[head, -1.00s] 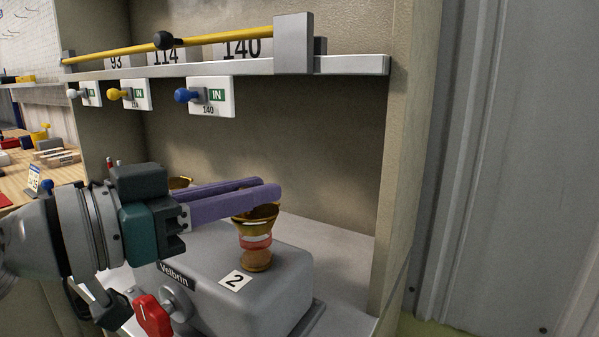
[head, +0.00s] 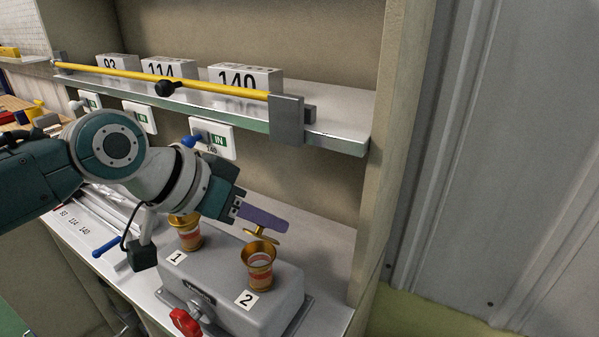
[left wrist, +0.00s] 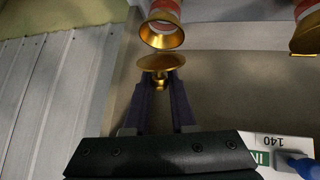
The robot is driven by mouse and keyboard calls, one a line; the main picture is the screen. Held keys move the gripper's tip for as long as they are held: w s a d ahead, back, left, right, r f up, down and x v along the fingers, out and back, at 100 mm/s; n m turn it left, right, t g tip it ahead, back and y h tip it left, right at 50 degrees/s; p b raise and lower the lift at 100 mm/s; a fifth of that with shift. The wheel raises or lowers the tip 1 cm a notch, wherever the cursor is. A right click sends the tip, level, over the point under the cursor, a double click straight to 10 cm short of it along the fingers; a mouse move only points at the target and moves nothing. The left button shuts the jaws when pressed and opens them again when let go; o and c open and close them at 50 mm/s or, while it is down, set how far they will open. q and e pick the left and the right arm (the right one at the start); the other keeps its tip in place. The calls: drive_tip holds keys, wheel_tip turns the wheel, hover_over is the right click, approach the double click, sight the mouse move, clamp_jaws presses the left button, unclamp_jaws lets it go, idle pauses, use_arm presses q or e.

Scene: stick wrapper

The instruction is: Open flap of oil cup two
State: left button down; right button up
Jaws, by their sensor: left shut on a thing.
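Oil cup two (head: 259,272) is a gold cup with a reddish band, upright on the grey box behind the "2" label. Its mouth shows uncovered. In the left wrist view its flared rim (left wrist: 162,38) is at the top. A round gold flap (head: 262,236) is just behind the rim. My left gripper (head: 284,224), with purple fingers, is shut on the flap's small knob. The left wrist view shows the knob (left wrist: 159,83) between the fingertips and the flap's disc (left wrist: 161,62) beyond them. I cannot tell how the flap joins the cup. My right gripper is not in view.
Oil cup one (head: 188,236) stands left of cup two on the same grey box (head: 231,302). A red knob (head: 185,322) is at the box's front. A shelf (head: 330,128) with a yellow bar (head: 215,87) and number blocks is above. The cabinet wall (head: 385,190) stands to the right.

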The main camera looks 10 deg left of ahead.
use_arm(q)
drive_tip(key=shift+w+d+g, duration=0.1)
drive_tip(key=shift+w+g, duration=0.1)
drive_tip(key=shift+g, duration=0.3)
drive_tip(key=c, duration=0.7)
unclamp_jaws()
drive_tip(key=shift+c, duration=0.2)
drive_tip(key=shift+r, duration=0.1)
drive_tip(key=shift+s+a+r+p, duration=0.15)
drive_tip(key=shift+a+r+p, duration=0.05)
drive_tip(key=shift+r+p, duration=0.1)
drive_tip(key=v, duration=0.9)
drive_tip(key=shift+s+d, duration=0.15)
drive_tip(key=shift+s, duration=0.05)
